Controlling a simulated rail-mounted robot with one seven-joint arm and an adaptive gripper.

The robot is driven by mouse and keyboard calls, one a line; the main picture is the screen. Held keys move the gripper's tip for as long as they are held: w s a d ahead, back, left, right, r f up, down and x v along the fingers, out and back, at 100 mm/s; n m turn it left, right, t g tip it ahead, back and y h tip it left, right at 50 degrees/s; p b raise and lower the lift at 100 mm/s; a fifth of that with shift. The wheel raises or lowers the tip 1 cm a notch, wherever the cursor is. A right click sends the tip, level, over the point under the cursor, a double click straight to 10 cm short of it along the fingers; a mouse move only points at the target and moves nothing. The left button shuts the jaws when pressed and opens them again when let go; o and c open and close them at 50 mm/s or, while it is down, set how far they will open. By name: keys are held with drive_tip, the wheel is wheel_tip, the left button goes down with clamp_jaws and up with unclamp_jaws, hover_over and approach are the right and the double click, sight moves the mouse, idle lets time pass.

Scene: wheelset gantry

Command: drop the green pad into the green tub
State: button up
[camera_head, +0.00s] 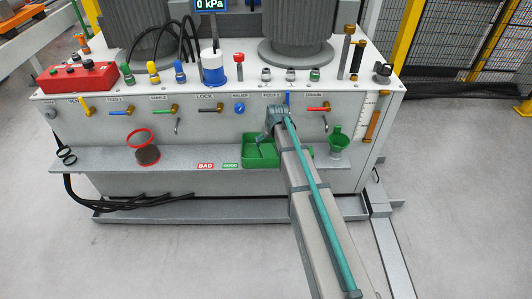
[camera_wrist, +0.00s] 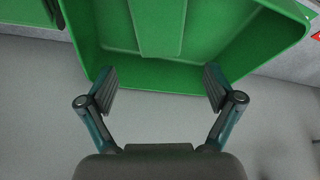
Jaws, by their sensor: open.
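The green tub (camera_head: 249,160) sits on the grey shelf at the front of the machine, partly hidden by my arm. In the wrist view the tub (camera_wrist: 285,40) fills the upper middle, its near rim just beyond my fingertips. My gripper (camera_wrist: 160,88) is open, with nothing between the fingers. A flat, lighter green strip (camera_wrist: 158,28) shows inside the tub between the fingers. It may be the green pad, but I cannot tell it surely from the tub's own shape. No pad shows clearly anywhere else.
Another green piece (camera_wrist: 25,12) lies beside the tub. A green funnel cup (camera_head: 339,142) stands right of my arm, and a red-rimmed cup (camera_head: 146,152) at the shelf's left. BAD (camera_head: 205,166) and GOOD labels mark the shelf edge. Valve handles line the panel above.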

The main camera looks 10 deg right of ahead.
drive_tip(key=v, duration=1.2)
idle(0.3)
drive_tip(key=s+f+m+g+p, duration=0.2)
drive_tip(key=s+f+g+p, duration=0.3)
drive_tip(key=s+f, duration=1.75)
drive_tip(key=s+f+g+p, duration=0.2)
drive_tip(key=s+g+p, duration=0.1)
drive_tip(key=s, duration=1.4)
drive_tip(key=s+f+g+p, duration=0.3)
drive_tip(key=s, duration=1.4)
drive_tip(key=shift+s+a+f+h, duration=0.15)
drive_tip(key=shift+a+h, duration=0.15)
drive_tip(key=shift+a, duration=0.05)
